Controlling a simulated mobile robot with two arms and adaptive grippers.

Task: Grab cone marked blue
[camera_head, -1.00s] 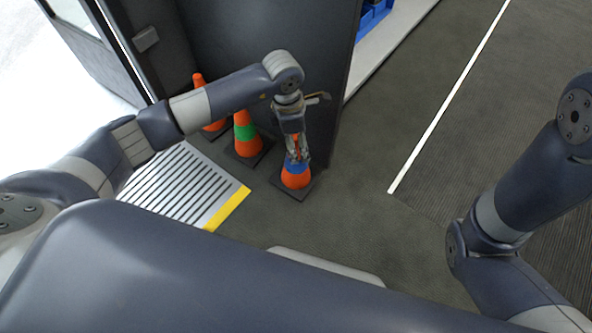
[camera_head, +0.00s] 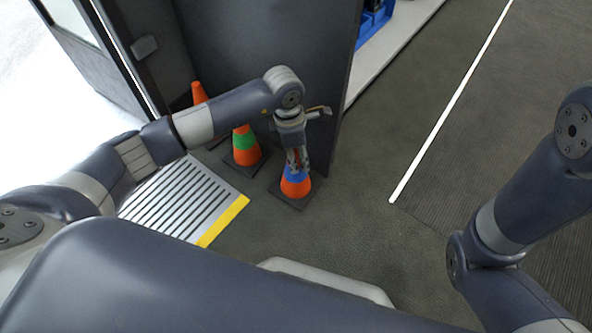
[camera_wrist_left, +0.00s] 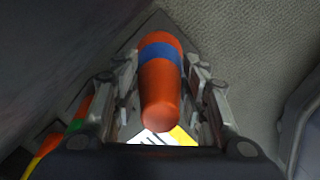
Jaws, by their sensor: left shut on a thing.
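The cone with the blue band (camera_head: 295,187) is orange with a dark square base and stands upright on the floor by the dark wall's end. My left gripper (camera_head: 297,162) comes down over its upper part and is shut on it. In the left wrist view the blue-banded cone (camera_wrist_left: 160,85) lies between the two fingers of my left gripper (camera_wrist_left: 160,110), its orange tip towards the camera. The gripper hides the cone's top in the head view. My right arm shows at the right, but its gripper is out of view.
A green-banded cone (camera_head: 246,148) stands just left of the blue-banded one, with another orange cone (camera_head: 198,93) behind it, partly hidden by my arm. A ridged step plate (camera_head: 185,205) with a yellow edge lies left. The dark wall (camera_head: 330,120) is close behind. Floor to the right is clear.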

